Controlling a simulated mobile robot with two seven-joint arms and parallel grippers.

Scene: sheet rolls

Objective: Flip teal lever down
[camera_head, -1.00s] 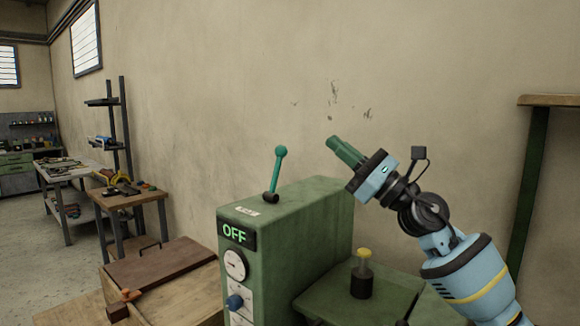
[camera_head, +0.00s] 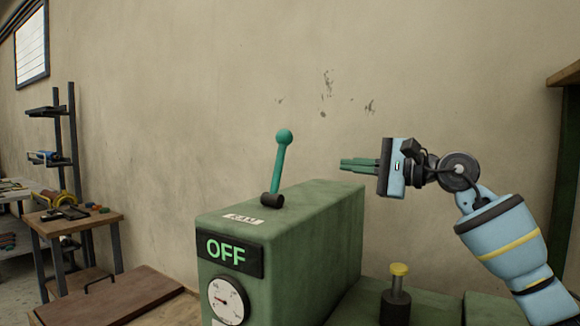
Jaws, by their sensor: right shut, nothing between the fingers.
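The teal lever (camera_head: 281,165) stands on top of the green machine (camera_head: 315,217), almost upright with a slight lean to the right. It has a round knob on its end and a dark pivot at its base. The machine's front sign (camera_head: 234,251) reads OFF. My right gripper (camera_head: 344,164) is shut and empty. Its teal fingers point left toward the lever, about level with the lever's upper half, with a visible gap between them. My left gripper is not in view.
A gauge (camera_head: 226,298) sits below the sign. A yellow-topped black knob (camera_head: 397,290) stands at the machine's right. A wooden table (camera_head: 75,222) and a shelf stand (camera_head: 72,140) are at the left. A green post (camera_head: 563,190) is at the far right. The wall behind is bare.

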